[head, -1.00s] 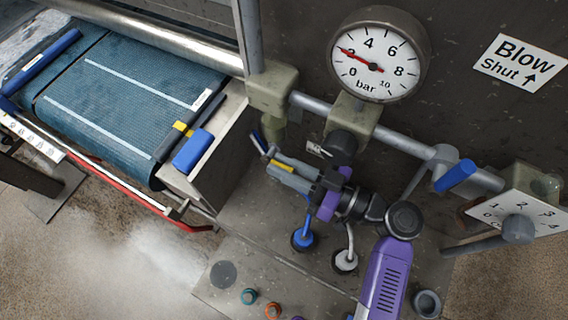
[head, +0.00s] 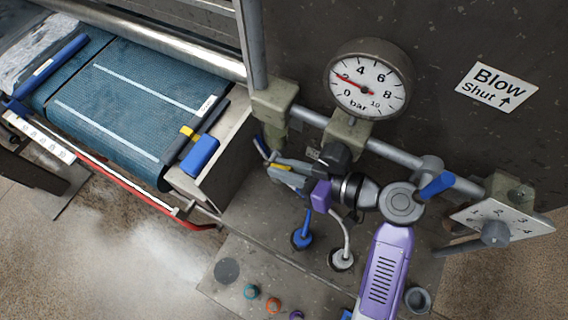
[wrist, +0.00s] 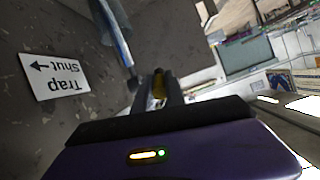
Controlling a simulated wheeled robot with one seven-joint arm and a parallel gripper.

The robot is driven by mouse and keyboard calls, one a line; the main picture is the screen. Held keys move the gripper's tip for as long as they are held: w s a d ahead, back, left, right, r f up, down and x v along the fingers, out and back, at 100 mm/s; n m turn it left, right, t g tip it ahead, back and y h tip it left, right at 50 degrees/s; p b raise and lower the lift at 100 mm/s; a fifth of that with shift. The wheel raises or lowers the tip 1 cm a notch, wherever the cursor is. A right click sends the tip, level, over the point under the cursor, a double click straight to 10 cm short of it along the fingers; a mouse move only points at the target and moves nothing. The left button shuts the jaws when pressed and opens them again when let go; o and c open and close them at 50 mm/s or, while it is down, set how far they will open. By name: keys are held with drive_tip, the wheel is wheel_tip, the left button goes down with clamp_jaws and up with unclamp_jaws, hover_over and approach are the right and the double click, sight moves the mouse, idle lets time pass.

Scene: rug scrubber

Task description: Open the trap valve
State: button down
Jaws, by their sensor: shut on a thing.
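My gripper (head: 272,166) is below the left clamp of the grey pipe, at the far left end of my arm. It is shut on a dark blue lever (head: 261,147), which I take for the trap valve handle. The lever's free end sticks out up and left past the fingers. In the wrist view, my gripper (wrist: 160,90) shows its fingers close together with a yellow part between them. A white sign reading "Trap Shut" with an arrow (wrist: 55,77) shows upside down on the dark wall there. The valve body is mostly hidden.
A pressure gauge (head: 368,80) stands above the pipe (head: 395,152). A blue lever (head: 435,185) is on the pipe's right, below the "Blow Shut" sign (head: 497,87). A numbered dial plate (head: 500,217) is further right. A blue belt (head: 125,105) lies to the left.

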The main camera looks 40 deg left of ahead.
drive_tip(key=c, duration=1.7)
unclamp_jaws()
